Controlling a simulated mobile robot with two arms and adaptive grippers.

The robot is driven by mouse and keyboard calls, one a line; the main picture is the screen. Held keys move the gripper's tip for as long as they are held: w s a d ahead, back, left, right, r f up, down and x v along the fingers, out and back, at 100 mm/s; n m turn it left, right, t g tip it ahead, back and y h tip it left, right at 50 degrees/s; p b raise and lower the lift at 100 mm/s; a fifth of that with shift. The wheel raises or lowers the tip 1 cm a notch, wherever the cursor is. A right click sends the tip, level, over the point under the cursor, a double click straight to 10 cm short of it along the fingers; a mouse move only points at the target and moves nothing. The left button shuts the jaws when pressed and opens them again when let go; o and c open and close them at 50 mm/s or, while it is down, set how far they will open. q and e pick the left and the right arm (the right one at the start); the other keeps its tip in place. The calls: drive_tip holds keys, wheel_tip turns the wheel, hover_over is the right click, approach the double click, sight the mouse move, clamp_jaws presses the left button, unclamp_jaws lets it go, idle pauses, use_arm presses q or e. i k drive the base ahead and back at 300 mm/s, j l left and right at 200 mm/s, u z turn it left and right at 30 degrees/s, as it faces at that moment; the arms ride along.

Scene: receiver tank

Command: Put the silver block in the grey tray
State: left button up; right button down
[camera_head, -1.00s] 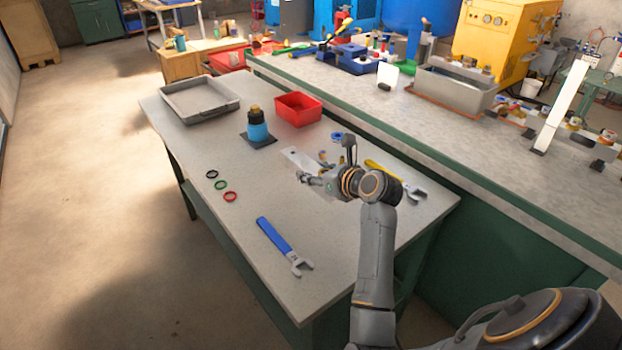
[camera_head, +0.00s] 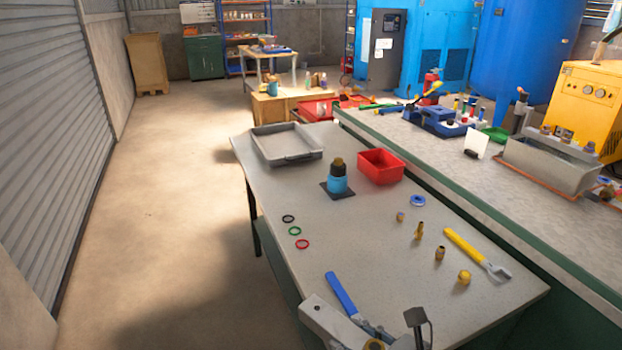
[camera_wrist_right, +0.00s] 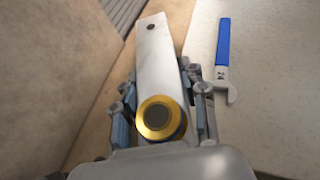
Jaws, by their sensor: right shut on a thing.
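The silver block (camera_head: 324,317) is a flat pale bar at the bottom of the head view, near the table's front edge. My right gripper (camera_head: 372,330) is shut on it, partly cut off by the picture's lower edge. In the right wrist view the block (camera_wrist_right: 163,60) points away from between the fingers (camera_wrist_right: 165,100), with a dark hole near its far end. A gold-rimmed round part (camera_wrist_right: 160,118) shows at its near end; I cannot tell what it belongs to. The empty grey tray (camera_head: 285,145) stands at the table's far left corner. My left gripper is not in view.
A blue wrench (camera_head: 342,294) lies near the held block. A blue bottle (camera_head: 338,179) on a dark pad and a red bin (camera_head: 381,167) stand near the tray. Rings (camera_head: 295,231), brass fittings (camera_head: 440,253) and a yellow wrench (camera_head: 475,253) lie around the clear table middle.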

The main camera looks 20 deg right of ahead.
sight(285, 146)
drive_tip(key=i+j+z, duration=0.2)
drive_tip(key=i+j, duration=0.15)
drive_tip(key=i, duration=0.25)
drive_tip(key=i+j+z, duration=0.25)
drive_tip(key=i+j, duration=0.15)
drive_tip(key=i, duration=0.2)
drive_tip(key=i+j+z, duration=0.2)
drive_tip(key=i+j, duration=0.35)
drive_tip(key=i+j+z, duration=0.25)
drive_tip(key=i+j, duration=0.3)
drive_tip(key=i+j+z, duration=0.2)
drive_tip(key=i+j, duration=0.25)
drive_tip(key=j, duration=0.35)
